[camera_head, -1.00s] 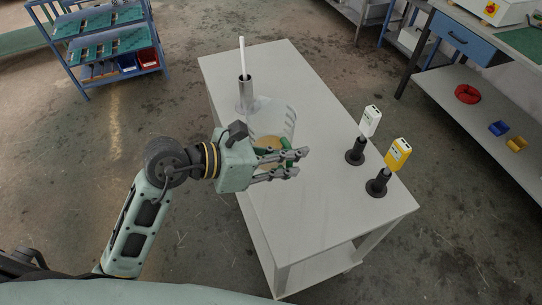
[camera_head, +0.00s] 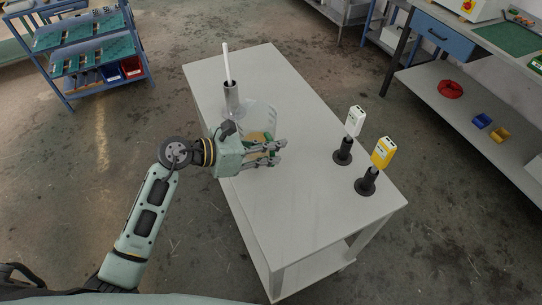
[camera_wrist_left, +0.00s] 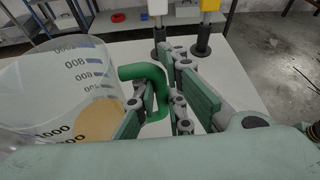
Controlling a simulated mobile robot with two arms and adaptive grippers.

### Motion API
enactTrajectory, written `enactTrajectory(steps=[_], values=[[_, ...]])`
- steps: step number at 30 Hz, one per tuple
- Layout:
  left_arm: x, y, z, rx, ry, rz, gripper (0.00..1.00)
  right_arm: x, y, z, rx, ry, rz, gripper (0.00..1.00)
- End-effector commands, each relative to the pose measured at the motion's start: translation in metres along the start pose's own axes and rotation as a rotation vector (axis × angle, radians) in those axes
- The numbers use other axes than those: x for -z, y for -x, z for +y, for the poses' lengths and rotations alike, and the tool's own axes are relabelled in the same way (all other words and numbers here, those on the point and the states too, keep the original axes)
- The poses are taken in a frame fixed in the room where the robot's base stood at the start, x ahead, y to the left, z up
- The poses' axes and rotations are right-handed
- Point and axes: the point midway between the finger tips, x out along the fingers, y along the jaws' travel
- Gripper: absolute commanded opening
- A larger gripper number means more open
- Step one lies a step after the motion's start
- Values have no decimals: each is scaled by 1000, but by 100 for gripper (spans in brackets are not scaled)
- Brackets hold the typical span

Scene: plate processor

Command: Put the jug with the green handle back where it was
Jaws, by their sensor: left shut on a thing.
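The jug (camera_head: 262,114) is clear, with dark scale marks and amber contents; it is over the left side of the white table (camera_head: 290,215). It fills the left of the left wrist view (camera_wrist_left: 50,85), where its green handle (camera_wrist_left: 150,72) shows between the finger pads. My left gripper (camera_head: 278,152) is shut on the handle, at the jug's near side. I cannot tell whether the jug's base touches the table, as the gripper hides part of it. My right gripper is not in view.
A metal cylinder (camera_head: 231,101) with a white rod (camera_head: 226,62) stands just behind the jug. A white device (camera_head: 354,121) and a yellow device (camera_head: 382,153) stand on black stands to the right. The table's front part is clear.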

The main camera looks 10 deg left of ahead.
Motion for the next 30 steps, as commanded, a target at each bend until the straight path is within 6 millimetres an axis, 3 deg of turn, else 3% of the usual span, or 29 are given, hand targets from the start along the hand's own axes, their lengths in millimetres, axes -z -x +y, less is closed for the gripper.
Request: enactTrajectory(steps=[4, 12, 23, 24, 30], values=[[6, -2, 4, 0, 2, -2, 0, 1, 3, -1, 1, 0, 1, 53], [36, -15, 6, -2, 1, -3, 0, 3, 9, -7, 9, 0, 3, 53], [41, -17, 6, -1, -3, -1, 0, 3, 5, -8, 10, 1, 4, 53], [42, -17, 6, 0, -1, 1, 10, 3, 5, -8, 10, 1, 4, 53], [41, -17, 6, 0, 0, 0, 28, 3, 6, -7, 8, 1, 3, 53]])
